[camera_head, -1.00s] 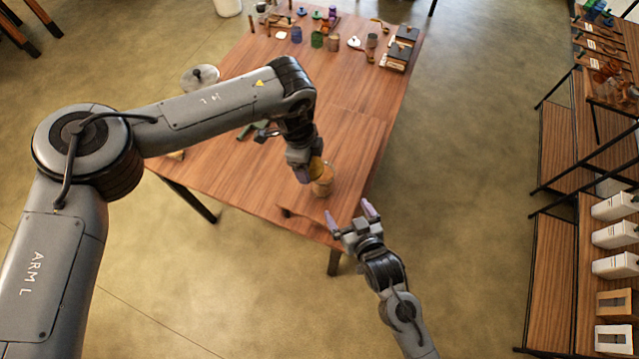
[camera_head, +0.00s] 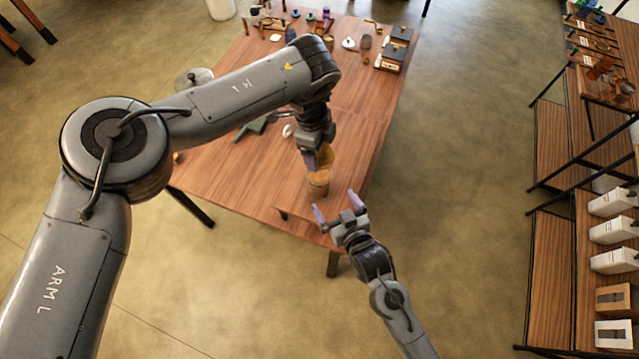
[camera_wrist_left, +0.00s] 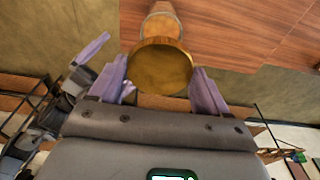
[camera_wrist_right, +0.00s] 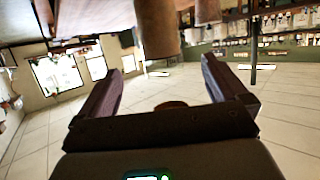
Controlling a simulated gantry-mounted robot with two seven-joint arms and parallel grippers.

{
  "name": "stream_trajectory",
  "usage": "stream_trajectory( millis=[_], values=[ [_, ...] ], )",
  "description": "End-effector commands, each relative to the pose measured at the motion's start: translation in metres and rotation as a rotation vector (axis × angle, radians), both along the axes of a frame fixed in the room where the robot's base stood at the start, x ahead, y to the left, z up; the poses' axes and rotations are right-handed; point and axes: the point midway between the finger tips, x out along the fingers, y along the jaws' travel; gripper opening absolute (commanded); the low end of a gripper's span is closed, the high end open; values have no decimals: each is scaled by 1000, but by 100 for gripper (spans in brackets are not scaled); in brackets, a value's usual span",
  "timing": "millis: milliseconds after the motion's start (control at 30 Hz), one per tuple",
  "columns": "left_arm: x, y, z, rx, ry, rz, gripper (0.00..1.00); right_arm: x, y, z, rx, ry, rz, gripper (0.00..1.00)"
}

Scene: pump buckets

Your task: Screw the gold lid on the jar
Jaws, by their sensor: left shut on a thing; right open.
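The jar (camera_head: 318,184), brownish and round, stands upright near the front right part of the table; it also shows in the left wrist view (camera_wrist_left: 162,20). My left gripper (camera_head: 316,159) is shut on the gold lid (camera_head: 326,154). In the left wrist view the round lid (camera_wrist_left: 160,66) sits between the fingers and overlaps the jar's near end; whether they touch I cannot tell. My right gripper (camera_head: 336,205) is open and empty, in front of the jar near the table edge. In the right wrist view its fingers (camera_wrist_right: 162,80) are spread, with a brown rounded form beyond, unclear to me.
The wooden table (camera_head: 230,180) has several small jars, lids and boxes (camera_head: 395,52) at its far end. A dark green item (camera_head: 250,128) and a round metal lid (camera_head: 193,77) lie at the left. Shelves (camera_head: 560,250) stand at the right. Floor is clear between.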

Motion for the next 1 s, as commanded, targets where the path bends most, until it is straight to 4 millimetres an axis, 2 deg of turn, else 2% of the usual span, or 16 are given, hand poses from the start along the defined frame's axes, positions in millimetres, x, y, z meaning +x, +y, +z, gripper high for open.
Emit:
stream_trajectory(
  millis=[600, 800, 1000],
  values=[
    [0, 0, 0, 0, 0, 0, 48, 78, 34, -31, 0, 0, 0, 99],
    [0, 0, 0, 0, 0, 0, 48, 92, 40, -37, 0, 2, 1, 99],
    [0, 0, 0, 0, 0, 0, 48, 96, 42, -39, 0, 1, 0, 99]
  ],
)
